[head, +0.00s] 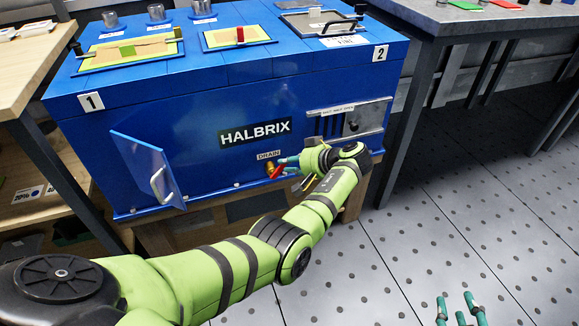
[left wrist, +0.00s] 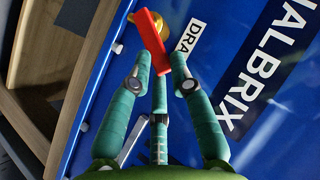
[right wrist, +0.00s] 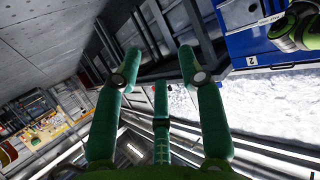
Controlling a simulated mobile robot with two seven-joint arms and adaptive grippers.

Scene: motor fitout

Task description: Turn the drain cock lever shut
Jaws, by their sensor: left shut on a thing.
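The drain cock sits low on the front of the blue HALBRIX housing (head: 190,160), just below the DRAIN label (head: 268,155). Its red lever (head: 277,172) shows in the head view at my left fingertips. In the left wrist view the red lever (left wrist: 153,42) lies between the fingers of my left gripper (left wrist: 157,72), with the brass cock body (left wrist: 145,20) behind it. The left gripper (head: 283,166) is shut on the lever. My right gripper (head: 458,302) is over the floor at the lower right; in the right wrist view its fingers (right wrist: 157,65) are spread and empty.
A slotted plate (head: 348,120) is right of the label, close to my left wrist. Wooden shelving (head: 40,165) is at left, a grey table (head: 470,15) at right. The right floor is clear.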

